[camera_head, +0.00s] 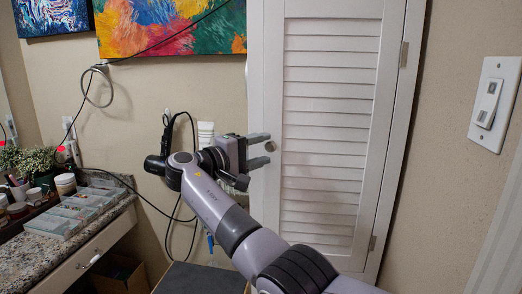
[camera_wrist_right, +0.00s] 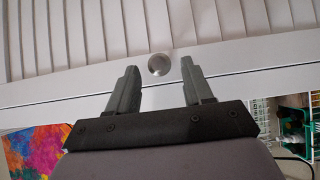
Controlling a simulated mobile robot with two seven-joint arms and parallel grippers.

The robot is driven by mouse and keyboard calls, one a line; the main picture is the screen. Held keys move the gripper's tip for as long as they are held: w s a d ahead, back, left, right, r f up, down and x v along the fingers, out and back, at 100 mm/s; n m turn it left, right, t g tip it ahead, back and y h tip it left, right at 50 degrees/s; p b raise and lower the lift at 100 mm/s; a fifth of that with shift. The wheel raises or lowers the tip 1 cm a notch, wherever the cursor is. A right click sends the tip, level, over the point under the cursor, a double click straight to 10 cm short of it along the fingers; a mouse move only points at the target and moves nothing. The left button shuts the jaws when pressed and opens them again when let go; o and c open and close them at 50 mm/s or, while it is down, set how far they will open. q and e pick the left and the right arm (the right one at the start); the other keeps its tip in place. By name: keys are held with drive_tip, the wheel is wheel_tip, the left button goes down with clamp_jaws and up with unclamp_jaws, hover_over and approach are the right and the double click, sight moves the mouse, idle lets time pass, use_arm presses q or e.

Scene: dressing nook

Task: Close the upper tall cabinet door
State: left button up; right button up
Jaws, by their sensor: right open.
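The white louvered cabinet door (camera_head: 330,120) stands upright in the middle of the head view, with hinges along its right side. Its round metal knob (camera_head: 270,146) is near the left edge. The door looks flush or nearly flush with its frame; I cannot tell whether a small gap remains. My right gripper (camera_head: 263,150) is open at the knob's height, fingers pointing at the door's left edge. In the right wrist view, the knob (camera_wrist_right: 159,64) shows between and just beyond the open fingertips (camera_wrist_right: 158,75), with nothing gripped. My left gripper is not in view.
A granite counter (camera_head: 100,225) with trays, jars and plants is at the left. A black hair dryer (camera_head: 155,165) and cords hang on the wall behind my right wrist. A light switch (camera_head: 490,103) is on the right wall. Paintings (camera_head: 170,28) hang above.

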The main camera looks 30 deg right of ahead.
idle(0.3)
drive_tip(key=b+v, duration=0.1)
drive_tip(key=v, duration=0.6)
idle(0.3)
